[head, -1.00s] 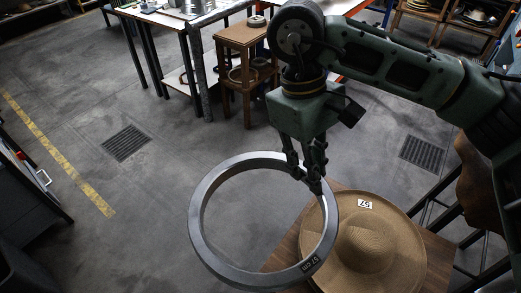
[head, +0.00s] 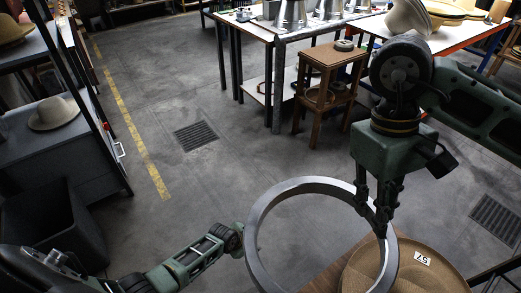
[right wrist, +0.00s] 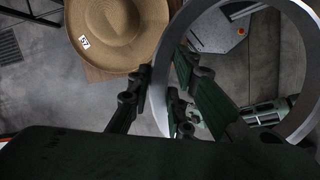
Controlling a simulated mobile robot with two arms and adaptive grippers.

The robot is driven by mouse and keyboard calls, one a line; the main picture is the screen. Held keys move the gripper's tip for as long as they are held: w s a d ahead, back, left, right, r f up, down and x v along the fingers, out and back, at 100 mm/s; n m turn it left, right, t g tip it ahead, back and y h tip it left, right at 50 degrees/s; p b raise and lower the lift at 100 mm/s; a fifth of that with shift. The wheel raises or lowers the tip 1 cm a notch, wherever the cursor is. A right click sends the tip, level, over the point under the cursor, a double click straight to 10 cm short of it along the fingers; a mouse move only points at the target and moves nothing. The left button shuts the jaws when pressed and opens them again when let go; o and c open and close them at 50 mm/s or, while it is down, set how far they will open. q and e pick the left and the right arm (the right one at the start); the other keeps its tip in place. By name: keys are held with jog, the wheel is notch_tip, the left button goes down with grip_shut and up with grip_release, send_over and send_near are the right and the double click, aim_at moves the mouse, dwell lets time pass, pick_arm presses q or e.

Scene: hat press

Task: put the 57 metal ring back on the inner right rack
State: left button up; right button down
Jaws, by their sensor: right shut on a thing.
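The metal ring (head: 300,186) is large and silver-grey. My right gripper (head: 380,228) is shut on its right side and holds it in the air, in front of a brown hat (head: 385,277) labelled 57. In the right wrist view the ring (right wrist: 157,85) passes between the fingers, with the hat beyond at the upper left. The ring's 57 mark is not visible now. My left gripper (head: 234,239) is at the ring's left edge in the head view, partly hidden by it; I cannot tell whether it touches or is open. I cannot make out the inner right rack.
The hat rests on a wooden surface at the bottom right. A wooden stand (head: 328,57) with ring-like pieces stands behind, beside a table (head: 262,25) with metal cones. A dark bin (head: 52,225) and shelves with hats are at the left. Open floor lies between.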

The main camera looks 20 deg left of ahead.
pick_arm(q)
jog(key=w+d+r+m+t+h, duration=0.1)
jog(key=w+d+r+m, duration=0.1)
jog(key=w+r, duration=0.7)
jog(key=w+d+r+m+t+h, duration=0.1)
jog(key=w+d+r+m+h, duration=0.15)
jog(key=w+r, duration=0.65)
jog(key=s+d+r+m+h, duration=0.1)
jog(key=d+r+m, duration=0.3)
jog(key=r, duration=0.9)
jog(key=d+r+m+h, duration=0.1)
jog(key=d+r+m, duration=0.2)
jog(key=r, duration=1)
notch_tip(320, 180, up, 20)
jog(key=m+g+y, duration=0.5)
jog(key=m, duration=1.8)
send_over(277, 191)
jog(key=s+a, duration=0.1)
jog(key=s, duration=0.2)
jog(key=shift+m+y, duration=0.25)
jog(key=shift+m, duration=0.4)
jog(key=x, duration=1.2)
jog(key=shift+w+a+f, duration=0.1)
jog(key=shift+a+f, duration=0.05)
jog(key=shift+a, duration=0.25)
